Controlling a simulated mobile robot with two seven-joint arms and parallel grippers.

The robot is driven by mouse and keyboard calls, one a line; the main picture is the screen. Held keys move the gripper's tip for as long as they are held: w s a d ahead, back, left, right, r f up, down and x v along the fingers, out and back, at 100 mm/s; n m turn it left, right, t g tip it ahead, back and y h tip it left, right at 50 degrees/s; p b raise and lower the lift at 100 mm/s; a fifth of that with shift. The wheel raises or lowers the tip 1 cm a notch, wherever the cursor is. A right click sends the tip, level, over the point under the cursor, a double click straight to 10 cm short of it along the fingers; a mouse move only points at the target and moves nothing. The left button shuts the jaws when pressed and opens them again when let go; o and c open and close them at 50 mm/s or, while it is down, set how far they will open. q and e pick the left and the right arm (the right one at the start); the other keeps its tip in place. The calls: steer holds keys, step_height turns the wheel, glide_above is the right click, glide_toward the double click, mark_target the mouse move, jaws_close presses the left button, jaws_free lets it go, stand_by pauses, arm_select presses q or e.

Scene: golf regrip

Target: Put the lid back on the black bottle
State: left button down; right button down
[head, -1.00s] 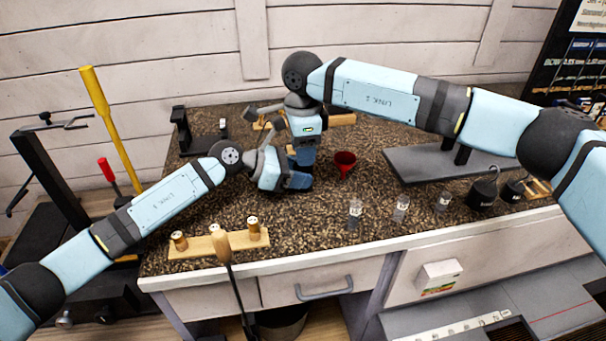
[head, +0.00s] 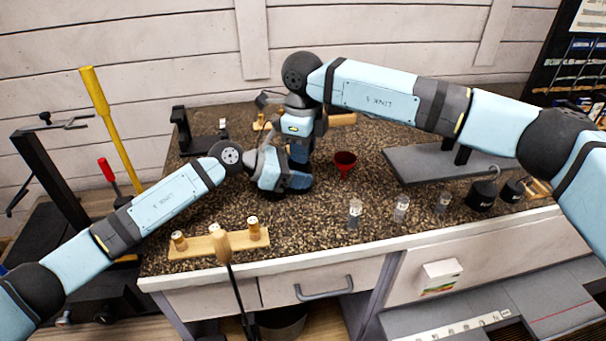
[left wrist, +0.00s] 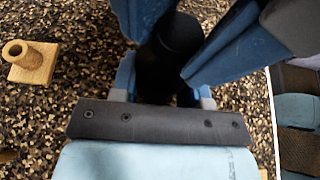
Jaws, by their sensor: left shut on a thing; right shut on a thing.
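The black bottle (left wrist: 155,75) shows in the left wrist view as a dark upright shape. My left gripper (left wrist: 165,88) is shut around it from the side; in the head view this gripper (head: 298,182) is low over the counter. My right gripper (head: 299,153) points down just above and behind it. In the left wrist view the blue fingers of my right gripper (left wrist: 188,40) close on a dark rounded piece (left wrist: 180,32), apparently the lid. The seam between lid and bottle cannot be made out. In the head view my grippers hide both.
A red funnel (head: 345,162) stands right of the grippers on the speckled counter (head: 330,210). Small glass jars (head: 401,206) and dark weights (head: 481,194) line the front right. A wooden rack (head: 205,245) is at front left. A grey stand (head: 440,165) is at right.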

steer(key=c, duration=0.9)
jaws_free()
steer(key=shift+c, duration=0.2)
steer(key=shift+r, duration=2.25)
steer(key=o, duration=0.6)
steer(key=shift+c, duration=0.2)
step_height(320, 180, up, 12)
